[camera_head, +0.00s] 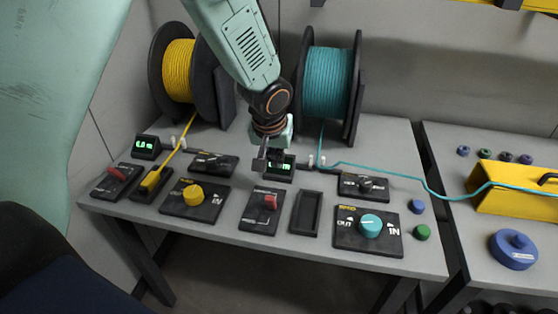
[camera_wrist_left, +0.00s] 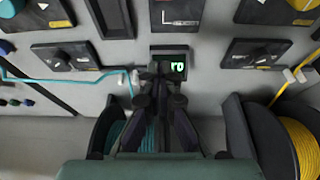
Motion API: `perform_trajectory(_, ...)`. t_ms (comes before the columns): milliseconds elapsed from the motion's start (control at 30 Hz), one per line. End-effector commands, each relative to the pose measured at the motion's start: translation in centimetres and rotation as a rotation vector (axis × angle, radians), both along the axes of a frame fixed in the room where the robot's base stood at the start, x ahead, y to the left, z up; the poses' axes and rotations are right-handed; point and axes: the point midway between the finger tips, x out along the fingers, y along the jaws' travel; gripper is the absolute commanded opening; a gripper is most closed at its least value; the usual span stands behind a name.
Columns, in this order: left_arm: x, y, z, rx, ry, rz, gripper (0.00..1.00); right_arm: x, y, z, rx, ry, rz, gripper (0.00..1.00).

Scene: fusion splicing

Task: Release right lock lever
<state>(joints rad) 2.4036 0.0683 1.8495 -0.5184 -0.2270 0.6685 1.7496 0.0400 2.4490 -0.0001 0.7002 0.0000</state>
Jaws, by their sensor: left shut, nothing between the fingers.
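My left gripper (camera_head: 262,162) is shut and empty, pointing down beside the small green-lit display (camera_head: 281,168) in the middle of the table. It also shows shut in the left wrist view (camera_wrist_left: 160,75), over the same display (camera_wrist_left: 172,66). On the right half, a panel with a black lever (camera_head: 363,186) lies in front of the teal spool; it shows upper left in the left wrist view (camera_wrist_left: 64,58). I cannot tell which is the lock lever. The gripper touches neither. My right gripper is not in view.
A yellow spool (camera_head: 178,70) and a teal spool (camera_head: 327,82) stand at the back. The teal cable (camera_head: 400,175) runs right to a yellow box (camera_head: 515,203). Panels with a yellow knob (camera_head: 193,196) and a teal knob (camera_head: 370,225) and an empty black tray (camera_head: 293,228) are in front.

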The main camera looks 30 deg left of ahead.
Motion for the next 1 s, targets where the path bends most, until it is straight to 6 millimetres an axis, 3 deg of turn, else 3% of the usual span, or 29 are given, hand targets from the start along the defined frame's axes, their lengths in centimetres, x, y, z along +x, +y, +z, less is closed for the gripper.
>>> perform_trajectory(200,-2.3,-0.6,2.8,0.002,-0.001,-0.002,0.00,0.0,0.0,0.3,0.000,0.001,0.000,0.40)
perform_trajectory(400,-3.3,-0.8,3.9,0.001,-0.001,-0.002,0.00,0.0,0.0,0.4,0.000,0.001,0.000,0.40)
perform_trajectory(1000,-3.2,-0.8,4.0,0.004,-0.001,-0.012,0.00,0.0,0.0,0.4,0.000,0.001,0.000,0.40)
